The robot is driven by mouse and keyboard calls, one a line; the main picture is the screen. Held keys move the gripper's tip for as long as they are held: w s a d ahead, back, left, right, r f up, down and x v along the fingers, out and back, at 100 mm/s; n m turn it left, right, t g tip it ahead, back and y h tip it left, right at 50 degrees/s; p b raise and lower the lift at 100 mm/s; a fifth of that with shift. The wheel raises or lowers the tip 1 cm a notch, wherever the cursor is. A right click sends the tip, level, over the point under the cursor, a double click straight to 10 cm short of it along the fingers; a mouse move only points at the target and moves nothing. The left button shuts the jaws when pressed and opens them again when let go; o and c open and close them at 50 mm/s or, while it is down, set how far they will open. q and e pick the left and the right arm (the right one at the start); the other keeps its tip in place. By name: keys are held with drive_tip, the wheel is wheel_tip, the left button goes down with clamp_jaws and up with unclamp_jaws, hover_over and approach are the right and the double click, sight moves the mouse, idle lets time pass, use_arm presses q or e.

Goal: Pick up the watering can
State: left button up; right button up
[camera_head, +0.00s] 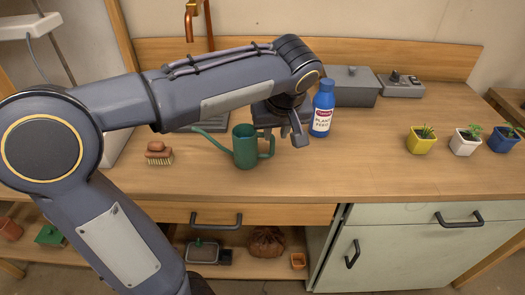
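A green watering can (245,148) stands upright on the wooden worktop, left of the picture's middle. Its spout points left and its handle (271,147) is on the right side. My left gripper (285,138) hangs from above just right of the can, close to the handle. Its fingers are apart and nothing shows gripped between them. Whether a finger touches the handle I cannot tell. My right gripper is out of view.
A blue plant feed bottle (322,108) stands close right of my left gripper. Behind are a grey box (350,88) and a grey device (401,86). A brush (158,153) lies left. Small potted plants (421,140) stand right. The worktop's front middle is clear.

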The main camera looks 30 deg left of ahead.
sight(273, 144)
use_arm(q)
drive_tip(key=b+x, duration=0.1)
drive_tip(key=x, duration=0.6)
drive_tip(key=shift+w+a+f, duration=0.1)
drive_tip(key=shift+w+f, duration=0.1)
drive_tip(key=shift+f, duration=0.15)
drive_tip(key=shift+c, duration=0.3)
clamp_jaws()
drive_tip(key=shift+r, duration=0.1)
